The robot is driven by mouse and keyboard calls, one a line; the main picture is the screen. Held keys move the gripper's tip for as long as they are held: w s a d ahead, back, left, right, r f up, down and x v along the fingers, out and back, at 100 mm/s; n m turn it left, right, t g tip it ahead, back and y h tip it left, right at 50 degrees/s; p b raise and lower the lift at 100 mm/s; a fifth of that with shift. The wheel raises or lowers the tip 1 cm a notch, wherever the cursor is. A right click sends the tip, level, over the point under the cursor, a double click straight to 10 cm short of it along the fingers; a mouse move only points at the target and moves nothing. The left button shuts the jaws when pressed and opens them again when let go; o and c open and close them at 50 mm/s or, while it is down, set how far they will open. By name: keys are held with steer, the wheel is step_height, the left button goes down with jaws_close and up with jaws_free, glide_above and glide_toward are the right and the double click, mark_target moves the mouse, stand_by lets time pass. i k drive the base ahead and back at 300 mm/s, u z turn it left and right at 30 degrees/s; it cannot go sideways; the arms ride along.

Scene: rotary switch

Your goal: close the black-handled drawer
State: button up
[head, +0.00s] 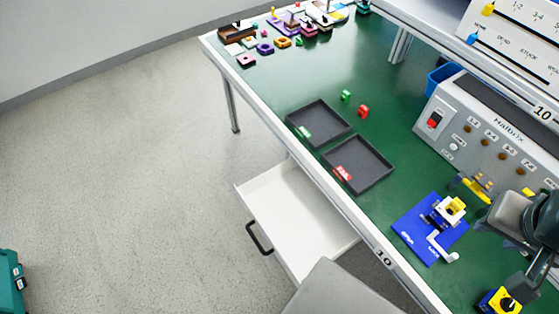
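Two dark trays (357,163) and a blue-based fixture (415,236) lie on the bench. A grey control box (480,130) stands behind. A yellow and blue switch box (500,301) is below my gripper. The floor (130,170) left of the drawer is clear. A grey shape partly covers the drawer's lower right.

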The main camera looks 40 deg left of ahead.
mark_target(300, 226)
steer(key=u, duration=2.75)
steer(key=k, duration=0.4)
steer(key=z, duration=0.35)
steer(key=i, duration=0.5)
